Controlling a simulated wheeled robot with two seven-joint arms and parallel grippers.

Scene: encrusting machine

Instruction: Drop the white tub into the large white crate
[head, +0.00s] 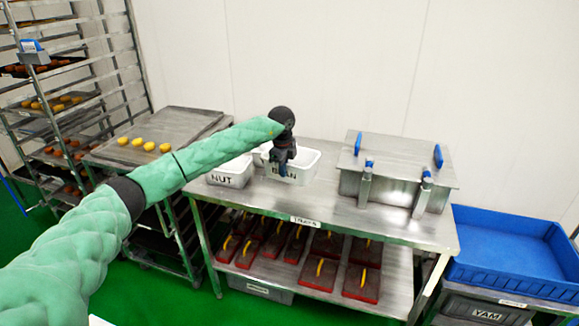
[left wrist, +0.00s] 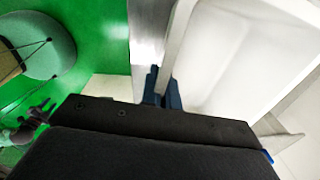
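A white tub (head: 299,173) with dark lettering on its front stands at the back of the steel table; my gripper hides part of the lettering. The tub fills the right of the left wrist view (left wrist: 225,55). My left gripper (head: 282,166) points down at the tub's front wall. In the left wrist view its dark blue fingers (left wrist: 163,90) are close together, one on each side of the tub's rim, and look closed on it. I cannot make out a large white crate; only a white edge (head: 99,321) shows at the bottom of the head view. My right gripper is out of view.
A white tub marked NUT (head: 231,173) stands just left. A steel lidded box (head: 395,170) is on the right of the steel table (head: 330,213). Red blocks with yellow handles (head: 318,270) lie on the shelf below. A blue crate (head: 515,250) is far right, a tray rack (head: 75,110) left.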

